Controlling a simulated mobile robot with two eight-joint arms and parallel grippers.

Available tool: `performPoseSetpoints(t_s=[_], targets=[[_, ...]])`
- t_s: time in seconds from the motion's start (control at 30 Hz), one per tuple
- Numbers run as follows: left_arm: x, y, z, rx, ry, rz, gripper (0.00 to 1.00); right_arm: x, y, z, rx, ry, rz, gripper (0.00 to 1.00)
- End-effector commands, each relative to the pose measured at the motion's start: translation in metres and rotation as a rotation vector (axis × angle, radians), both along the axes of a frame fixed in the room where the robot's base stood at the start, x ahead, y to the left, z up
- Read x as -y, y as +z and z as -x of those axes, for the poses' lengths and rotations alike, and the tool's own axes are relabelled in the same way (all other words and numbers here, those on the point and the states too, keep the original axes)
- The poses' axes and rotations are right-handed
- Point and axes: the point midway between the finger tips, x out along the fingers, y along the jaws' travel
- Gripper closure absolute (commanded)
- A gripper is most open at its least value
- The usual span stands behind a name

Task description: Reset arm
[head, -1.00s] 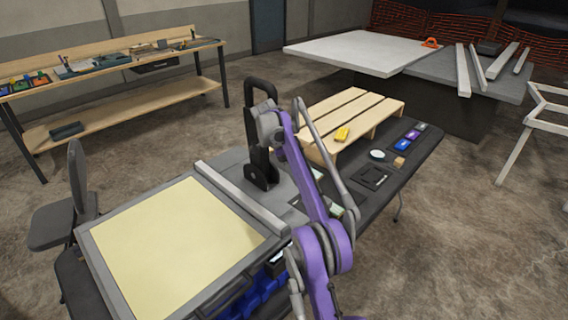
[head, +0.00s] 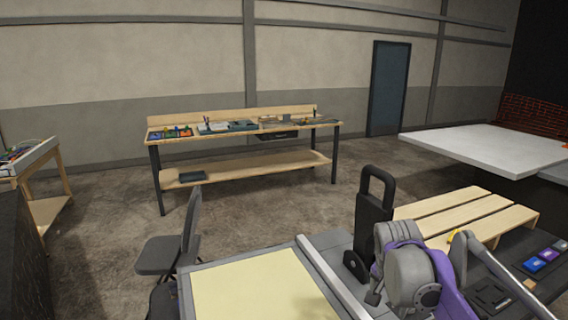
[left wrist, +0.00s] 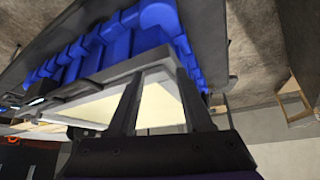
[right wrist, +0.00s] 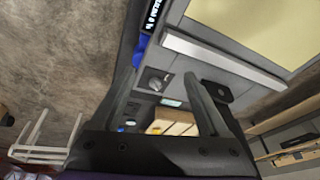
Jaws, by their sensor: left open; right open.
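My right arm, purple and grey, comes in at the lower right of the head view, in front of the console; its fingertips are hard to make out there. In the right wrist view my right gripper (right wrist: 163,76) has its two dark fingers apart with nothing between them. In the left wrist view my left gripper (left wrist: 153,72) also has its fingers apart and empty, near the console's underside and blue parts (left wrist: 110,42). The left arm does not show in the head view. The console has a cream panel (head: 255,292) in a grey frame.
A slatted wooden pallet (head: 465,215) lies to the right, with blue and purple boxes (head: 540,260) nearby. A grey chair (head: 170,252) stands left. A workbench (head: 240,176) is along the back wall; open floor lies between.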

Motion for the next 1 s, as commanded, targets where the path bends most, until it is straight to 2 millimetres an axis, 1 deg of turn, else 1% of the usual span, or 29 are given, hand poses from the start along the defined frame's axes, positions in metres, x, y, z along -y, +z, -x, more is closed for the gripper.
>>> performPoseSetpoints(t_s=[0.03,0.17,0.2,0.27,0.3,0.4,0.5,0.6,0.7,1.0], targets=[[0.000,0.000,0.000,0.000,0.000,0.000,0.50,-0.008,-0.005,0.022,0.014,0.076,0.004,0.22],[0.000,0.000,0.000,0.000,0.000,0.000,0.50,-0.024,-0.024,0.070,0.057,0.277,0.026,0.22],[0.000,0.000,0.000,0.000,0.000,0.000,0.50,-0.029,-0.032,0.085,0.071,0.338,0.035,0.22],[0.000,0.000,0.000,0.000,0.000,0.000,0.50,-0.036,-0.045,0.107,0.093,0.429,0.053,0.22],[0.000,0.000,0.000,0.000,0.000,0.000,0.50,-0.040,-0.054,0.122,0.109,0.488,0.064,0.22],[0.000,0.000,0.000,0.000,0.000,0.000,0.50,-0.050,-0.079,0.155,0.146,0.622,0.098,0.22],[0.000,0.000,0.000,0.000,0.000,0.000,0.50,-0.057,-0.102,0.180,0.177,0.728,0.133,0.22],[0.000,0.000,0.000,0.000,0.000,0.000,0.50,-0.061,-0.118,0.196,0.199,0.800,0.157,0.22],[0.000,0.000,0.000,0.000,0.000,0.000,0.50,-0.064,-0.128,0.205,0.211,0.839,0.174,0.22],[0.000,0.000,0.000,0.000,0.000,0.000,0.50,-0.064,-0.130,0.206,0.214,0.851,0.179,0.22]])
